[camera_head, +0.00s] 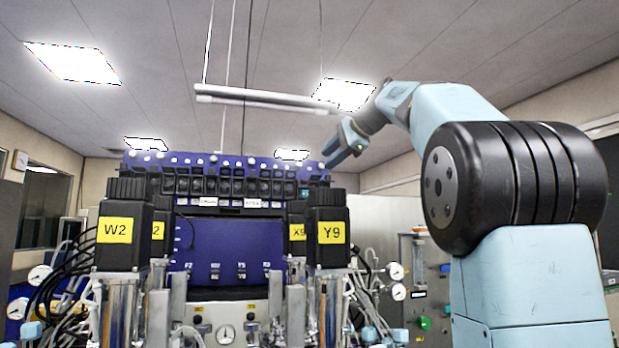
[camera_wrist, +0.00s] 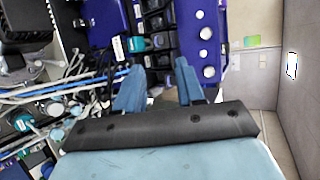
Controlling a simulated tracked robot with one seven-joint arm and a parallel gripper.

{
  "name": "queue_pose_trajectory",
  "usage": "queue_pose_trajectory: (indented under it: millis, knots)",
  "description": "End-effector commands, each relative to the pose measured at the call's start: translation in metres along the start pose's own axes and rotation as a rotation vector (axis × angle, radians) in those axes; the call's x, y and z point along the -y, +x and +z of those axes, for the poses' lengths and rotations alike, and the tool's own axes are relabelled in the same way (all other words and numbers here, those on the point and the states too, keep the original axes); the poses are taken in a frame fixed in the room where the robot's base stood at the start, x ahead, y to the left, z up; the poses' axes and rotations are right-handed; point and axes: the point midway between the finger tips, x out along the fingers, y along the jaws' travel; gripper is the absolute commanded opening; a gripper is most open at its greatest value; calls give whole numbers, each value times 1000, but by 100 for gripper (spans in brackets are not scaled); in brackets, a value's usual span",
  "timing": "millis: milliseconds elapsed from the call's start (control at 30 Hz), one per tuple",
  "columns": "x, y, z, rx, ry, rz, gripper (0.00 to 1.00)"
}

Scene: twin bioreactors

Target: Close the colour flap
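My gripper (camera_wrist: 157,80) is open and empty in the wrist view, its two light blue fingers spread apart. In the head view my gripper (camera_head: 343,146) is at the right end of the blue bioreactor unit (camera_head: 240,165), by its top edge. The wrist view shows the blue unit (camera_wrist: 200,35) beyond the fingertips, with a row of black modules (camera_wrist: 155,22). Small teal parts (camera_wrist: 136,43) sit among these modules; one teal part (camera_head: 305,192) shows at the row's right end in the head view. I cannot tell which part is the colour flap, nor its position.
Black motor blocks labelled W2 (camera_head: 115,230) and Y9 (camera_head: 331,232) stand in front of the blue unit. Hoses and cables (camera_wrist: 70,85) crowd the left of the wrist view. A white light bar (camera_head: 265,98) hangs above the unit.

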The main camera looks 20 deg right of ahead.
Motion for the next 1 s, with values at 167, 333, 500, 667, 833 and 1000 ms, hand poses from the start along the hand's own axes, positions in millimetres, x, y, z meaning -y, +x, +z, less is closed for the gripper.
queue_pose_trajectory:
  millis: [167,333,500,667,833,1000]
  knots:
    - [0,33,0,2,-2,2,38]
    - [0,62,0,1,-2,1,38]
    - [0,85,0,0,-2,1,38]
    - [0,98,0,0,-3,0,38]
    - [0,102,0,-1,-2,0,38]
    - [0,101,0,-1,-3,0,38]
